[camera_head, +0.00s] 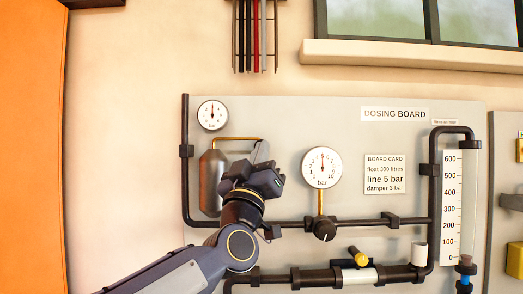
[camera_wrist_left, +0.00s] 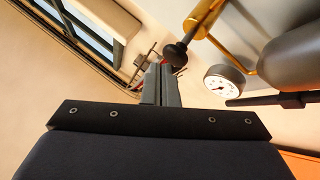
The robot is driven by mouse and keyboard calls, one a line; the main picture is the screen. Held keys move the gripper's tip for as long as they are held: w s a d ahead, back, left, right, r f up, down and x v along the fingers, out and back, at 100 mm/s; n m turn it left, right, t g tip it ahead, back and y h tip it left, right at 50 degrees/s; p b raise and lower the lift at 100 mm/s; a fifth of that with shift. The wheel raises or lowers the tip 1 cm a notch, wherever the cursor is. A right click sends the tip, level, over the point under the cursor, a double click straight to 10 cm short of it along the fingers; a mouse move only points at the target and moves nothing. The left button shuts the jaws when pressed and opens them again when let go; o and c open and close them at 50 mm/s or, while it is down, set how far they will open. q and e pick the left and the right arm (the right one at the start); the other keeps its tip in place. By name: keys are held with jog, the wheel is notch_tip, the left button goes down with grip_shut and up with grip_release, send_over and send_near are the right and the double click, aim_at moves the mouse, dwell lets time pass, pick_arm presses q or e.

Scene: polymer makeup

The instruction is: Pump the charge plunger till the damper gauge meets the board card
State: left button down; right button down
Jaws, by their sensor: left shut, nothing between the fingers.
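The damper gauge (camera_head: 212,115) is a small white dial at the board's upper left. Its needle points about straight up; its numbers are too small to read surely. It also shows in the left wrist view (camera_wrist_left: 224,84). The board card (camera_head: 384,174) reads float 300 litres, line 5 bar, damper 3 bar. A black ball knob (camera_wrist_left: 175,54) by a brass fitting, seemingly the charge plunger, is beside my left fingertips in the wrist view. My arm hides it in the head view. My left gripper (camera_head: 261,152) is shut and empty; contact with the knob is unclear.
The grey damper vessel (camera_head: 211,181) stands left of my gripper, with a brass pipe (camera_head: 236,138) above. The line gauge (camera_head: 322,168) is to the right, its needle up, above a black knob (camera_head: 324,229). Black pipes run below. A float scale (camera_head: 452,205) stands far right.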

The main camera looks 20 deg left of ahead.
pick_arm(q)
jog(key=shift+s+d, duration=0.1)
jog(key=shift+s, duration=0.1)
jog(key=s, duration=0.2)
jog(key=s+d, duration=0.1)
jog(key=s, duration=0.2)
jog(key=shift+d+b, duration=0.15)
jog(key=shift+b, duration=0.2)
dwell(0.7)
jog(key=s+a+f+m+g+h, duration=0.25)
jog(key=f+g, duration=0.35)
jog(key=f, duration=0.8)
jog(key=s+a+f+m+g+h, duration=0.1)
jog(key=s+f+m+g+h, duration=0.25)
jog(key=f, duration=0.95)
jog(key=s+a+f+n+g+y, duration=0.1)
jog(key=s+f+g, duration=0.4)
jog(key=s+f, duration=0.5)
jog(key=s+a+f+n+g+y, duration=0.1)
jog(key=s+f+n+g+y, duration=0.1)
jog(key=s+f+g, duration=0.4)
jog(key=s+f+n, duration=0.1)
jog(key=s+f, duration=0.3)
jog(key=f, duration=0.5)
jog(key=shift+a+f, duration=0.3)
jog(key=shift+f, duration=0.05)
